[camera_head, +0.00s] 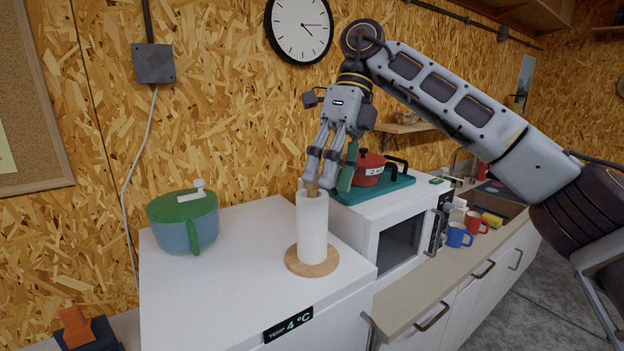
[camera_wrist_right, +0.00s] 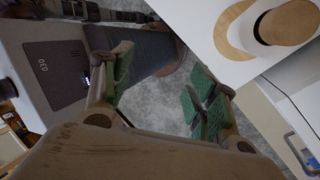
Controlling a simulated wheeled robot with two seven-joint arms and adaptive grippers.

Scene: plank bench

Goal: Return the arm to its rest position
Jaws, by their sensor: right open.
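My right arm comes in from the right in the head view and bends down at the wrist. Its gripper (camera_head: 328,182) points downward, overlapping the top of the paper towel roll (camera_head: 312,228) in the picture. The roll (camera_wrist_right: 290,20) stands off to the upper right there, outside the fingers. It is upright on its round wooden base (camera_head: 313,260). My left gripper is in neither view.
A green-lidded pot (camera_head: 185,222) stands left on the white fridge top (camera_head: 250,250). A red pot (camera_head: 369,170) sits on a teal tray (camera_head: 395,188) on the microwave (camera_head: 400,212). Blue (camera_head: 458,236) and red (camera_head: 476,222) mugs stand on the counter. A clock (camera_head: 298,28) hangs behind.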

